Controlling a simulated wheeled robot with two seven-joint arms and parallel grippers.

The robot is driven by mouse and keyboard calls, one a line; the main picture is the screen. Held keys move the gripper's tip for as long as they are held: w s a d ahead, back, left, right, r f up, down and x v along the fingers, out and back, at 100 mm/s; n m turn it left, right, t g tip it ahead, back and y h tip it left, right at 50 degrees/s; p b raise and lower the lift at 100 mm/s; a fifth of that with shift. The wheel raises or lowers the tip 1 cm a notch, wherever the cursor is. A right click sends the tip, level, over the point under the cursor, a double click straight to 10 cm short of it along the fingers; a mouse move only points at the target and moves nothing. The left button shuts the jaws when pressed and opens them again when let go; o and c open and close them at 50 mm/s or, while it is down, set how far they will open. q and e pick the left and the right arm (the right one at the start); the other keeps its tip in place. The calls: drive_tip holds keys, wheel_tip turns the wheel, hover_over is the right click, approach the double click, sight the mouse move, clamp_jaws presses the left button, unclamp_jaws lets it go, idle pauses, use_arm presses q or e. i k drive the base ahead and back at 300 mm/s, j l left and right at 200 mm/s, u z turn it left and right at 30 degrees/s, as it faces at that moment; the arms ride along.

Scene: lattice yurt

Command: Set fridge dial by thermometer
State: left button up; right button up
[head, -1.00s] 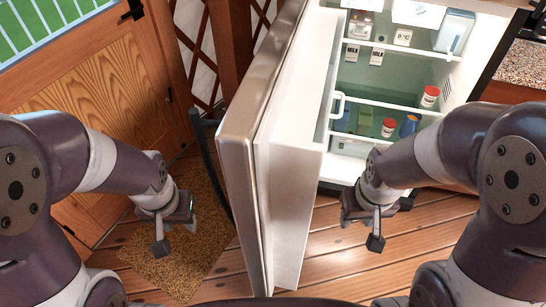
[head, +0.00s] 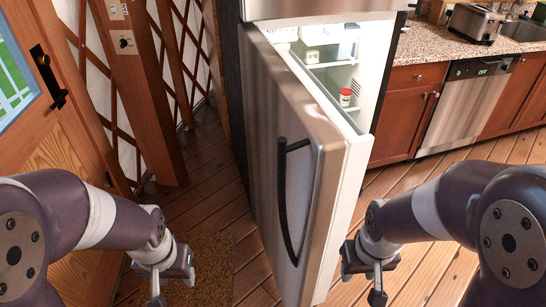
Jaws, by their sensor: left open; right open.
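The fridge door (head: 245,130) stands partly open, its steel outer face and dark handle (head: 288,200) towards me. Behind it the lit fridge interior (head: 325,80) shows only in its upper part. A small white block (head: 312,57) on an upper shelf may be the thermometer; no reading is legible. A red-capped jar (head: 345,96) stands on a lower shelf. I cannot make out the dial; the door hides the lower interior. My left gripper (head: 158,292) is open and empty, left of the fridge door. My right gripper (head: 376,290) is open and empty, right of the door's lower edge.
A wooden door (head: 55,150) and a post with a switch plate (head: 124,42) stand at left. A mat (head: 205,265) lies by my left gripper. Red cabinets (head: 405,115), a dishwasher (head: 468,100) and a toaster (head: 474,22) are at right. Floor there is clear.

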sight(328, 29)
drive_tip(key=i+l+u, duration=0.15)
drive_tip(key=l, duration=0.9)
drive_tip(key=i+l+u, duration=0.2)
drive_tip(key=l, duration=0.85)
drive_tip(key=l+u, duration=0.15)
drive_tip(key=l, duration=0.9)
